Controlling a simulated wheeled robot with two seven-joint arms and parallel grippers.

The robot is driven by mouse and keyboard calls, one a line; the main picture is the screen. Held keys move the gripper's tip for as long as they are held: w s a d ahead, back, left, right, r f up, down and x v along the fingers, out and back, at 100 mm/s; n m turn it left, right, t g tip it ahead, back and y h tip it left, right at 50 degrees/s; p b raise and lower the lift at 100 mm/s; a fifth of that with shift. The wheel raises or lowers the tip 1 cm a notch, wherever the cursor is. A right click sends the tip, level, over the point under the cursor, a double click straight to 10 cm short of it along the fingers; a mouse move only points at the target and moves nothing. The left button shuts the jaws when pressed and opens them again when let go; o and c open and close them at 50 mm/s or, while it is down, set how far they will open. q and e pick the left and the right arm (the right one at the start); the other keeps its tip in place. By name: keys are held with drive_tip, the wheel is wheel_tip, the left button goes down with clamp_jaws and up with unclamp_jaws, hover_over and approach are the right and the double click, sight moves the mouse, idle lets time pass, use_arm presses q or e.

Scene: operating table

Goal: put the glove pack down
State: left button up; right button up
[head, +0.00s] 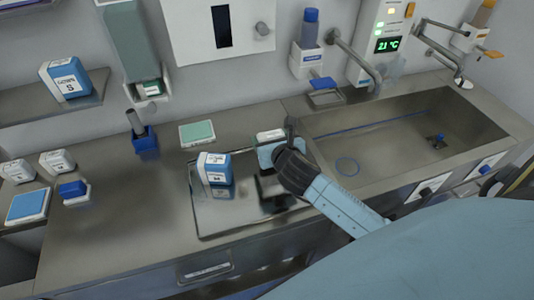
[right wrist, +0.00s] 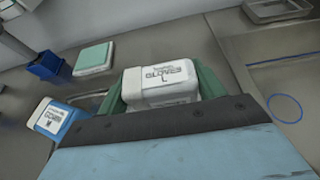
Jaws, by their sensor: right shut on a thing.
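The glove pack (right wrist: 160,82) is a white box with dark "GLOVES L" lettering. In the right wrist view it sits between the green fingers of my right gripper (right wrist: 163,90), which is shut on it. In the head view my right gripper (head: 268,152) is over the counter, by the right side of a metal tray (head: 235,212). The pack shows there only as a small pale top (head: 270,135), partly hidden by the gripper. I cannot tell whether its underside touches anything. My left gripper is not in view.
Blue-and-white packs (head: 215,170) stand stacked on the tray's left side. A green-topped box (head: 197,133) and a blue holder (head: 145,142) stand behind it. A sink (head: 410,135) is at right, with a blue ring (head: 347,166) by my arm. The counter's front left (head: 110,225) is clear.

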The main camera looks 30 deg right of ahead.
drive_tip(key=shift+f+b, duration=0.5)
drive_tip(key=shift+f, duration=1.8)
drive_tip(key=o, duration=1)
drive_tip(key=shift+r, duration=0.1)
drive_tip(key=shift+r, duration=0.15)
drive_tip(key=v, duration=1.2)
drive_tip(key=shift+p, duration=0.4)
